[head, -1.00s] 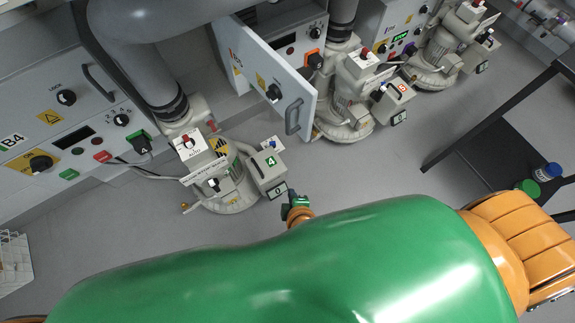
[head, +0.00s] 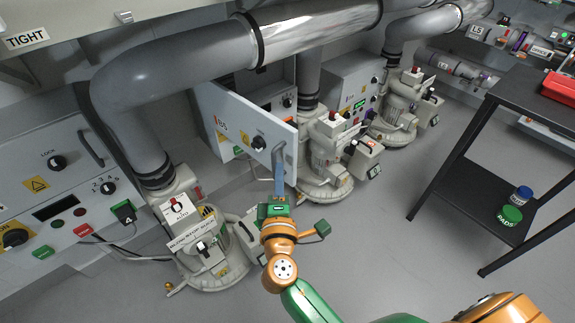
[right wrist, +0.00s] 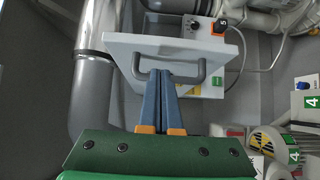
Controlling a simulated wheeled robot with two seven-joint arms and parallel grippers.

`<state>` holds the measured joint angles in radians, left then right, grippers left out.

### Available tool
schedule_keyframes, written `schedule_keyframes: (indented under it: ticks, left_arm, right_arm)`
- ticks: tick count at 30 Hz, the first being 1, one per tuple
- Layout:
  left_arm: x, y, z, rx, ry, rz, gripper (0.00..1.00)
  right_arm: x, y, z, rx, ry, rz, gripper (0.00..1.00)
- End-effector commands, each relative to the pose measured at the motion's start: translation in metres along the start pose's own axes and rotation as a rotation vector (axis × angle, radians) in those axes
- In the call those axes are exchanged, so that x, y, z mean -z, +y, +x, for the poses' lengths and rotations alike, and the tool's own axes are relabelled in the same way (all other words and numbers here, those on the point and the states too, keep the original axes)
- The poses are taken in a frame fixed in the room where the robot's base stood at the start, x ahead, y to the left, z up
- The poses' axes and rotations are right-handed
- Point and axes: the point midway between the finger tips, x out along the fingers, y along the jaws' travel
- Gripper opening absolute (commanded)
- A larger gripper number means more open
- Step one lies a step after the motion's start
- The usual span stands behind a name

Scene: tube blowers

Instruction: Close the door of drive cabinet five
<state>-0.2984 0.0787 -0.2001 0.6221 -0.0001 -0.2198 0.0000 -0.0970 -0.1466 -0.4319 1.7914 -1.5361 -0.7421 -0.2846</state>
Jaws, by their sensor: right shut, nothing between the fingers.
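The door (head: 232,112) of drive cabinet five, marked B5, stands swung open from its cabinet (head: 270,95). It has a dark knob and a grey bar handle (head: 277,155) near its free edge. My right gripper (head: 279,178) is shut and empty, its blue fingers pointing up at the handle. In the right wrist view the door (right wrist: 185,50) faces me and the fingertips (right wrist: 163,74) overlap the middle of the handle (right wrist: 202,72). I cannot tell whether they touch it. My left gripper is not in view.
Cabinet B4 (head: 60,200) stands closed at left, with its blower (head: 200,240) in front. Blower five (head: 325,165) stands right of the open door. A grey duct (head: 190,65) runs overhead. A black table (head: 470,180) stands at right. Floor between is clear.

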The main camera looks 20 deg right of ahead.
Motion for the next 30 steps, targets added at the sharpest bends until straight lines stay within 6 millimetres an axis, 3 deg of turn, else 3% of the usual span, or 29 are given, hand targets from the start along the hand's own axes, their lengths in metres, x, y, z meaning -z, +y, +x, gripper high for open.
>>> schedule_keyframes:
  ticks: [6, 20, 26, 30]
  left_arm:
    - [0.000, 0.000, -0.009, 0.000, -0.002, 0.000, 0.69]
    - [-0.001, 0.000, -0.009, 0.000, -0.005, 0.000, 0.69]
    - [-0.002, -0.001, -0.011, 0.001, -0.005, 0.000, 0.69]
    - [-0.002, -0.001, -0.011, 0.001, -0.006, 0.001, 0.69]
  right_arm:
    - [-0.017, 0.001, 0.016, 0.000, 0.000, -0.001, 0.00]
    - [-0.020, 0.000, 0.019, 0.000, 0.007, 0.000, 0.00]
    - [-0.039, 0.001, 0.035, -0.003, 0.064, -0.004, 0.00]
    - [-0.065, 0.002, 0.061, -0.006, 0.153, -0.011, 0.00]
